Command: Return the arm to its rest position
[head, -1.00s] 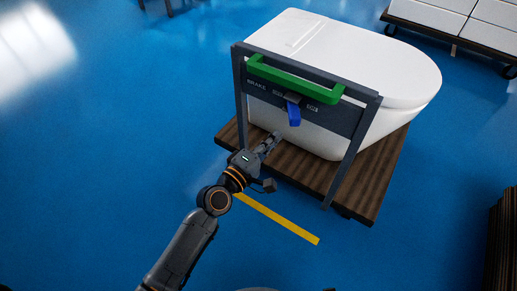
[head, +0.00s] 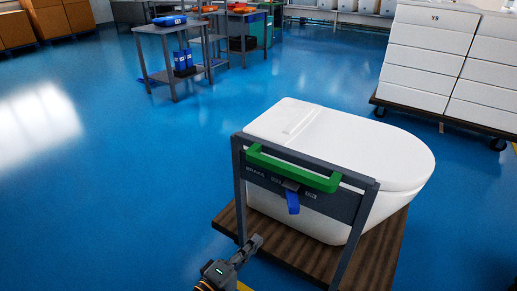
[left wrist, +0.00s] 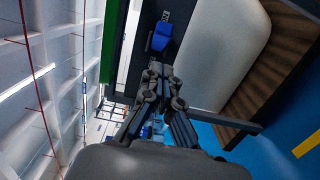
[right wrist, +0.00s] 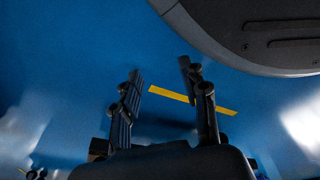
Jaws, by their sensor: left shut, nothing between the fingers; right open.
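My left gripper (head: 250,246) is low in the head view, just in front of the cart's left post and below the brake panel. It is shut and empty; its closed fingers (left wrist: 157,80) show in the left wrist view, pointing toward the cart. The blue brake lever (head: 292,202) hangs down from the dark brake panel (head: 330,198), apart from the fingers. It also shows in the left wrist view (left wrist: 162,37). My right gripper (right wrist: 163,85) is open and empty above the blue floor in the right wrist view; it is outside the head view.
The cart has a green handle (head: 290,170), a wooden deck (head: 385,250) and a white toilet (head: 350,145) on it. A yellow floor strip (right wrist: 192,99) lies below the right gripper. Stacked white boxes (head: 430,50) and a grey table (head: 165,28) stand farther back. Open floor (head: 120,190) lies at left.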

